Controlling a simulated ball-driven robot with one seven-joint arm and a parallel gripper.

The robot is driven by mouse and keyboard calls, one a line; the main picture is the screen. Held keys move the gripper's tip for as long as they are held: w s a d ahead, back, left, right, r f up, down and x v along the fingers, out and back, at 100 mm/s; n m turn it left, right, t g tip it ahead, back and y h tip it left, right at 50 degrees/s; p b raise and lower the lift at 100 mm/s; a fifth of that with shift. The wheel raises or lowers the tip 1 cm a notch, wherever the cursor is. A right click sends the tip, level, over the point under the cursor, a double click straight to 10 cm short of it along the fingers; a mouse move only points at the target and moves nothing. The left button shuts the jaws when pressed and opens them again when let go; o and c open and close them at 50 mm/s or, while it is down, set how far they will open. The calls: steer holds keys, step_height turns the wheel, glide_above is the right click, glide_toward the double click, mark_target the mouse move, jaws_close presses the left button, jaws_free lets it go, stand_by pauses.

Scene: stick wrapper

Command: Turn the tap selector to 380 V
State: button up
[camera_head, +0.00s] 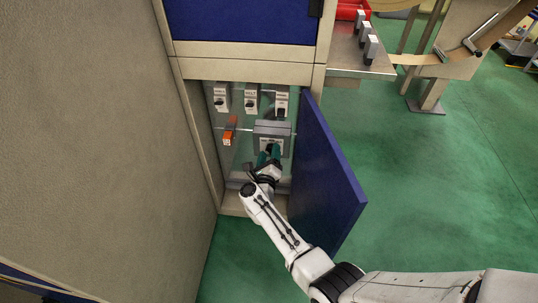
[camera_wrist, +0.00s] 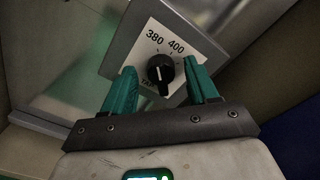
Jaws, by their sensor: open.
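The tap selector is a black round knob (camera_wrist: 160,70) on a white plate of a grey box, with a white line on it. The plate is printed 380 (camera_wrist: 155,36) and 400 (camera_wrist: 176,47) above the knob; lower lettering is partly hidden. I cannot tell surely which number the line points at. In the head view the grey box (camera_head: 272,129) sits inside the open cabinet, its lower front partly covered by my gripper (camera_head: 268,155). In the wrist view my gripper (camera_wrist: 163,80) is open, one green finger on each side of the knob, with visible gaps.
The blue cabinet door (camera_head: 328,180) stands open just right of my arm. Several small switch units (camera_head: 251,98) are above the box. An orange-handled part (camera_head: 229,131) is to its left. The cabinet's left wall (camera_head: 200,145) bounds the opening.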

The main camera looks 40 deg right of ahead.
steer(key=shift+s+a+r+p, duration=0.1)
steer(key=shift+s+a+p, duration=0.2)
steer(key=shift+a, duration=0.15)
steer(key=p+v, duration=0.2)
steer(key=v, duration=0.7)
steer(key=shift+s+a+p, duration=0.3)
steer(key=shift+p, duration=0.05)
